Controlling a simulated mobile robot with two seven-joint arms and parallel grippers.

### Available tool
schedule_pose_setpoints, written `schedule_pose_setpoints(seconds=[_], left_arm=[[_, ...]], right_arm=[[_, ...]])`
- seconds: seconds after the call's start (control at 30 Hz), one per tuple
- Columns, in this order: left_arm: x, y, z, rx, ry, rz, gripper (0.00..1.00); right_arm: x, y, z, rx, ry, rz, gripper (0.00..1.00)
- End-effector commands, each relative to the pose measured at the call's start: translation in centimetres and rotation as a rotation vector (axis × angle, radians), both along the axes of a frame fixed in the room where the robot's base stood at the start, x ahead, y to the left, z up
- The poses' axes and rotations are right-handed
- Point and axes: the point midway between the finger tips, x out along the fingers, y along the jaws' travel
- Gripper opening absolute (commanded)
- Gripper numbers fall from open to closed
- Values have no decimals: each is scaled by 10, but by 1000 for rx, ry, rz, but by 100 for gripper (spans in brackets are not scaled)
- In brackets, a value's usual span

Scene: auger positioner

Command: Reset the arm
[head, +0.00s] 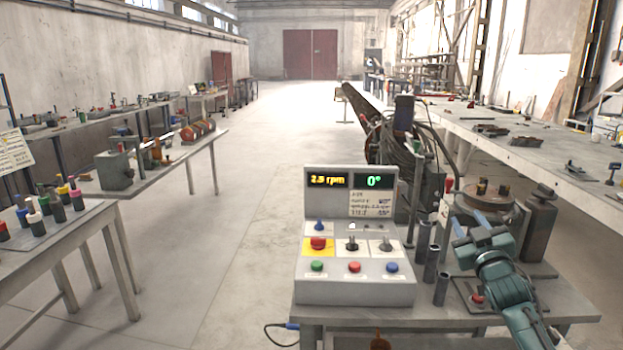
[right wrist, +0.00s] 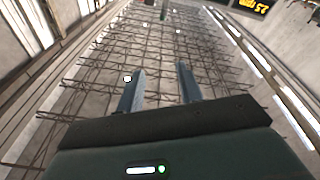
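The grey control box (head: 355,240) stands on the near bench. Its displays read about 2.5 rpm in yellow and 0° in green. My left gripper is out of view.
Dark upright tubes (head: 432,265) stand between the box and my right gripper. A round turntable (head: 487,196) and a dark block (head: 540,225) are behind the gripper. A red button box (head: 477,299) lies below it.

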Motion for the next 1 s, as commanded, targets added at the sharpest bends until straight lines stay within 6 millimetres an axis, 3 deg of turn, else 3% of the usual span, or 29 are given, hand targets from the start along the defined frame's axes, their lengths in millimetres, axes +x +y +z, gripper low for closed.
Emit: schedule_pose_setpoints(seconds=[0.17,0.2,0.47,0.57,0.67,0.8,0.9,1.0], left_arm=[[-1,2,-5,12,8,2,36],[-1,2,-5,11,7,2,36],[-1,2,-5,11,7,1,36],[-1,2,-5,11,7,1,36],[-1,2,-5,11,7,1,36],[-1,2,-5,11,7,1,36],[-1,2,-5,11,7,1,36],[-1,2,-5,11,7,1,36]], right_arm=[[2,-11,-49,101,253,-56,36],[-7,-1,-69,97,276,-40,36],[-72,54,-165,108,400,46,36],[-113,81,-207,126,465,88,36],[-167,111,-247,157,541,134,36],[-255,152,-290,222,653,191,36],[-311,174,-304,273,721,218,36],[-354,189,-309,316,771,232,36]])
